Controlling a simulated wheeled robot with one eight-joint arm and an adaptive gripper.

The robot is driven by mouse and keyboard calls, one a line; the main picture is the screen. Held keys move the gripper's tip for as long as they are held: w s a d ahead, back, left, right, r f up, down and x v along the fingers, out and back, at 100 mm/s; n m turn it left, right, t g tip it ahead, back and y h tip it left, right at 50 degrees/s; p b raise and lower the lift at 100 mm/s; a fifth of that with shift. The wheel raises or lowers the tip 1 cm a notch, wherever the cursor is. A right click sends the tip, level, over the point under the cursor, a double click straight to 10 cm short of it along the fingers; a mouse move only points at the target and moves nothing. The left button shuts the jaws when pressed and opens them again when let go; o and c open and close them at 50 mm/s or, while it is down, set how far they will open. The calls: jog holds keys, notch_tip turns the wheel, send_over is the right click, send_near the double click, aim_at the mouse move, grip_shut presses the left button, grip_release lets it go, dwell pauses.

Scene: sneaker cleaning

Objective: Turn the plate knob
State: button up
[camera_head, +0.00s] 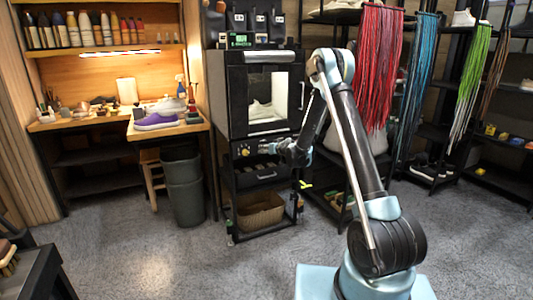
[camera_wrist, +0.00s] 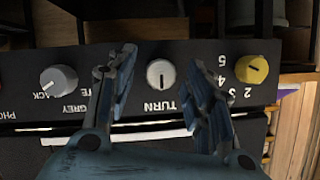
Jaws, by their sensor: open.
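In the wrist view a dark control panel (camera_wrist: 120,62) carries a row of knobs with upside-down white lettering. A white knob (camera_wrist: 160,73) with a dark pointer line sits in the middle, by the word TURN; I take it as the plate knob. My gripper (camera_wrist: 161,62) is open, with one blue-grey finger left of this knob and one right of it. The knob shows between the fingers, and I see no contact. In the head view my gripper (camera_head: 268,146) is at the panel below the cabinet's (camera_head: 237,95) window, small and partly hidden by my wrist.
A grey knob (camera_wrist: 58,80) sits to the left and a yellow numbered knob (camera_wrist: 252,69) to the right. A white sneaker (camera_head: 262,110) is inside the cabinet. A wicker basket (camera_head: 261,213) is below, a grey bin (camera_head: 184,187) to the left. The floor in front is clear.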

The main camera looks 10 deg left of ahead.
jog(key=shift+w+a+f, duration=0.1)
jog(key=shift+w+a, duration=0.1)
jog(key=c, duration=1)
jog(key=shift+c, duration=0.2)
jog(key=shift+d, duration=0.1)
jog(key=shift+w+d+f+m+y, duration=0.15)
jog(key=shift+m+y, duration=1)
jog(key=shift+m, duration=1.2)
jog(key=shift+s+f+m+y, duration=0.15)
jog(key=shift+m+y, duration=1.05)
jog(key=shift+m, duration=1.2)
jog(key=shift+w+d+f+m+y, duration=0.15)
jog(key=shift+m+y, duration=1)
jog(key=shift+m, duration=1.2)
